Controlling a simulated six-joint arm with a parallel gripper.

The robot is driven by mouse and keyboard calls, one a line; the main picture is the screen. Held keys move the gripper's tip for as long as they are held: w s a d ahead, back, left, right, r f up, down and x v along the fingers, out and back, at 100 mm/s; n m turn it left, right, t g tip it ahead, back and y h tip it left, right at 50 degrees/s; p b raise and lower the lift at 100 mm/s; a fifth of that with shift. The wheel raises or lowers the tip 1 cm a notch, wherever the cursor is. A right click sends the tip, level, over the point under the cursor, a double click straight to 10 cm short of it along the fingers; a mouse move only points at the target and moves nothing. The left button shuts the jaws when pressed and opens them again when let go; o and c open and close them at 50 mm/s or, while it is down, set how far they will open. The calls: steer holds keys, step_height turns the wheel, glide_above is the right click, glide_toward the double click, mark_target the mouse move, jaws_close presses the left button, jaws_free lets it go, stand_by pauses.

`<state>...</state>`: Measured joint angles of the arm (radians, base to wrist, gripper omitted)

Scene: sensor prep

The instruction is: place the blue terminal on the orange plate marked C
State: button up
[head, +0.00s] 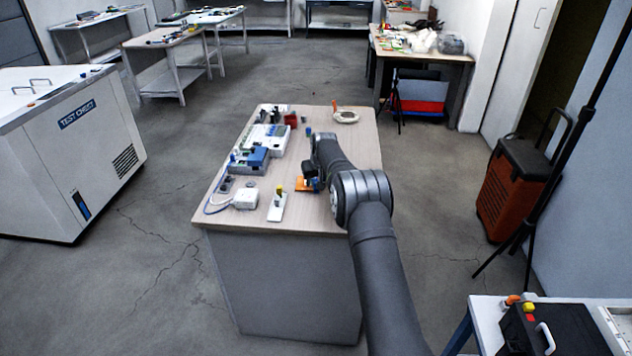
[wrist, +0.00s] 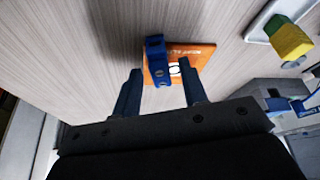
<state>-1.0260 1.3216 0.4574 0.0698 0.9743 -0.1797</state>
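The orange plate (wrist: 201,54) lies on the wooden table, with a white mark partly hidden by the blue terminal. The plate also shows in the head view (head: 301,185). The blue terminal (wrist: 156,58) is at the plate's left edge in the wrist view, overlapping it; I cannot tell if its whole base rests on the plate. My gripper (wrist: 160,84) is open, its two dark fingers spread to either side of the terminal with gaps between. In the head view my gripper (head: 311,178) is low beside the plate and partly hides the terminal.
A white plate (head: 276,212) with a yellow-topped part stands close by, at the upper right in the wrist view. A white box with cables (head: 245,199) and blue and white modules (head: 250,160) fill the table's left side. The table's front right is clear.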

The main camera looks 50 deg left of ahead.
steer(key=v, duration=1.1)
steer(key=shift+r, duration=0.35)
steer(key=shift+f, duration=0.15)
steer(key=x, duration=1.2)
steer(key=shift+d, duration=0.1)
steer(key=shift+s+d+r, duration=0.1)
steer(key=shift+r, duration=0.1)
